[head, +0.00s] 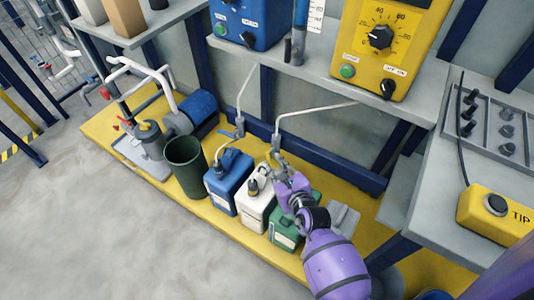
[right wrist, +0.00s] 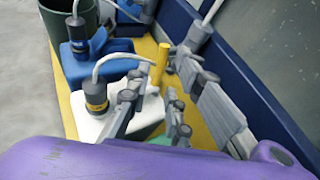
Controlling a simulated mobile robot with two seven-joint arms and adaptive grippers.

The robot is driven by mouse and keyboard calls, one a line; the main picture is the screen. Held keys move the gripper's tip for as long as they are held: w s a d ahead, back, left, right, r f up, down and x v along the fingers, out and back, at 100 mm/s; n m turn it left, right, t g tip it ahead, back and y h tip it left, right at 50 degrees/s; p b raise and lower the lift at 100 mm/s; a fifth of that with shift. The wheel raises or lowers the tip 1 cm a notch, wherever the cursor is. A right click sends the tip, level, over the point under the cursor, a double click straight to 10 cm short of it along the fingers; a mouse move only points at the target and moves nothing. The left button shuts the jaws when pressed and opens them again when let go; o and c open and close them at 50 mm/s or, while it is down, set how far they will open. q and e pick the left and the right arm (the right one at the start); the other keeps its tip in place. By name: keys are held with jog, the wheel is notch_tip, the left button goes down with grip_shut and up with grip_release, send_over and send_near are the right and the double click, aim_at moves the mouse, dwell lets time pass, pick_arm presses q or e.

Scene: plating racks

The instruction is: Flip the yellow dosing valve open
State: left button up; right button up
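The yellow dosing valve's handle (right wrist: 160,63) is a short yellow bar standing upright in the right wrist view, beside the grey pipe fittings. In the head view the grey valve body (head: 277,141) hangs on the white hose from the yellow control box (head: 385,45), and my gripper partly hides the handle. My right gripper (head: 279,172) is at the valve, above the white jug (head: 252,209). In the right wrist view its fingers (right wrist: 156,92) are apart, with the handle just beyond and between the tips. I cannot tell whether they touch it. My left gripper is not in view.
A blue jug (head: 222,194) and a dark green bin (head: 187,165) stand left of the white jug. A green jug (head: 286,236) is under my right arm. A blue rail (head: 335,165) runs behind. A grey bench (head: 445,170) stands at the right.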

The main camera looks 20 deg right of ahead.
aim_at(270, 159)
jog(key=shift+w+d+f, duration=0.1)
jog(key=shift+w+f, duration=0.1)
jog(key=shift+w, duration=0.3)
jog(key=b+x, duration=0.2)
jog(key=x, duration=0.3)
jog(key=shift+w+f, duration=0.1)
jog(key=shift+f, duration=0.05)
jog(key=shift+w+f, duration=0.1)
jog(key=shift+w, duration=0.5)
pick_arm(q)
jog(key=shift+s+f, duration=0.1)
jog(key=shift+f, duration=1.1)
pick_arm(e)
grip_shut()
